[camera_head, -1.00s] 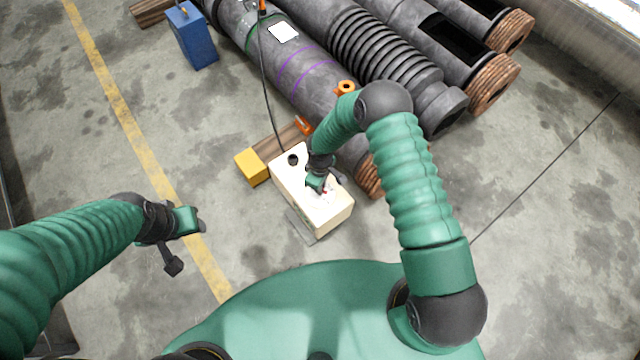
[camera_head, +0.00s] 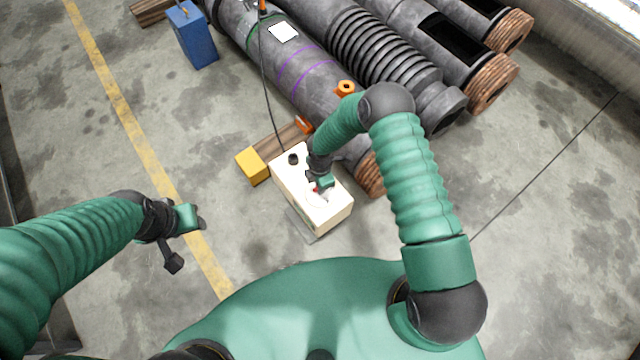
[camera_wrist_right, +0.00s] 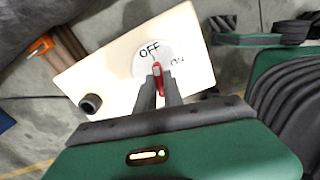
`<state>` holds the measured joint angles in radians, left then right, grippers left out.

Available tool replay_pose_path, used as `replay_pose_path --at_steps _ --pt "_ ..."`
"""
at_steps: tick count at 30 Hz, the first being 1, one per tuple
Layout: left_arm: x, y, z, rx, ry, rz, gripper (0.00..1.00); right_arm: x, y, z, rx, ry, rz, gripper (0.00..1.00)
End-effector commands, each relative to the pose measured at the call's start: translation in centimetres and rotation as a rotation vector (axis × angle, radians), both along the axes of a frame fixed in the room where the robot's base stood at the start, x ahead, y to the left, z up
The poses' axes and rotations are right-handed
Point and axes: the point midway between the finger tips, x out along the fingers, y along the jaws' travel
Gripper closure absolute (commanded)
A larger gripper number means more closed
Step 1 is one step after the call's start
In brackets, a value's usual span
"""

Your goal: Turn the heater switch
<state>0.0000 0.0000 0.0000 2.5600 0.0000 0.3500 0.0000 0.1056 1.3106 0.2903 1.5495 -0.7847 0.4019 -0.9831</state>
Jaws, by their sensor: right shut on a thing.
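The heater is a cream box (camera_head: 333,216) on the floor, below the middle of the head view. In the right wrist view its pale top (camera_wrist_right: 110,62) carries a round white dial (camera_wrist_right: 140,67) marked OFF and ON. A red switch (camera_wrist_right: 157,78) sits on the dial, its tip just below the OFF lettering. My right gripper (camera_wrist_right: 158,88) is shut on the red switch, with one finger on each side. In the head view the right gripper (camera_head: 321,191) covers most of the switch. My left gripper (camera_head: 199,218) is away to the left, above bare floor; its jaw opening is unclear.
A black knob (camera_wrist_right: 91,104) stands on the box top, also seen in the head view (camera_head: 293,159). A cable (camera_head: 267,95) runs up from near the box. A yellow block (camera_head: 252,166) and large grey barrels (camera_head: 310,83) lie beyond. A blue box (camera_head: 192,38) stands far left.

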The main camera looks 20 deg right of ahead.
Motion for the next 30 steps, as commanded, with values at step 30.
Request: replay_pose_path --at_steps 30 --pt "0.00 0.00 0.19 0.000 0.000 0.000 0.55 0.37 -0.12 0.18 -0.002 -0.007 0.238 0.86"
